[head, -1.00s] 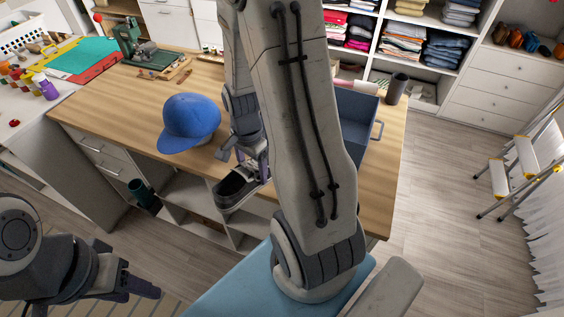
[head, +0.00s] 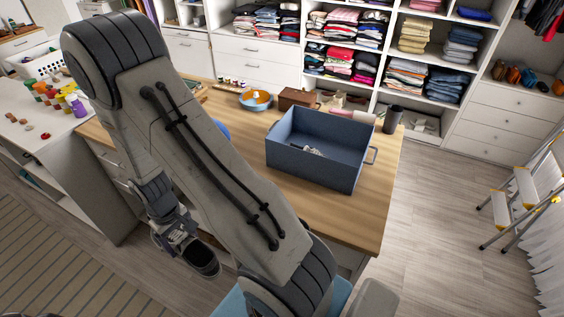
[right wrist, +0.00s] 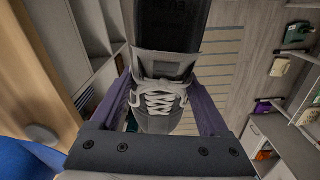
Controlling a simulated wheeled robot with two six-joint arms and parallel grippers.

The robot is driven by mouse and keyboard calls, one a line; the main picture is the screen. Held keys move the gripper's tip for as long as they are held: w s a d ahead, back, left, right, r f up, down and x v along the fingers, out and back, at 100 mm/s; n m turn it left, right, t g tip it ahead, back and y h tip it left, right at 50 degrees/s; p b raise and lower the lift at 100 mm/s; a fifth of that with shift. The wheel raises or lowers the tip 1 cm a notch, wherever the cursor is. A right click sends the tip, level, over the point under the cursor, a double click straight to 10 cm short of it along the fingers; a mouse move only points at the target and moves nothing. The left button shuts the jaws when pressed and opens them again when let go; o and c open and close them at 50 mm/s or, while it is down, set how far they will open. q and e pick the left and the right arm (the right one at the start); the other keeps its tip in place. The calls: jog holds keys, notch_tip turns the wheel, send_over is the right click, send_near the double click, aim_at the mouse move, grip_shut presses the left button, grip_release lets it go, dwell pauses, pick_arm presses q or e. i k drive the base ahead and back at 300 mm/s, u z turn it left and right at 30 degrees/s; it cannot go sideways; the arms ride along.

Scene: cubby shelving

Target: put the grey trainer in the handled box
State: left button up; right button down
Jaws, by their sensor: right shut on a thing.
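The grey trainer (head: 203,262), with white laces and a dark sole, hangs in my right gripper (head: 183,238) in front of the table's near edge, below the tabletop. In the right wrist view the trainer's laced front (right wrist: 160,98) lies between the two purple fingers of the gripper (right wrist: 162,112), which is shut on it. The handled box (head: 345,172) is blue-grey and open-topped. It stands on the wooden table, right of the trainer, with a handle at its right end and a small pale item inside. My left gripper is out of view.
My right arm crosses the table (head: 335,220) and hides much of its left part. A blue cap (head: 222,130) shows partly behind the arm. An orange-and-blue bowl (head: 256,101), a brown box (head: 297,97) and a dark cylinder (head: 393,119) stand around the handled box.

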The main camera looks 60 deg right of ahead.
aim_at(324, 150)
jog(key=u, duration=1.2)
jog(key=i, duration=1.15)
jog(key=z, duration=3.05)
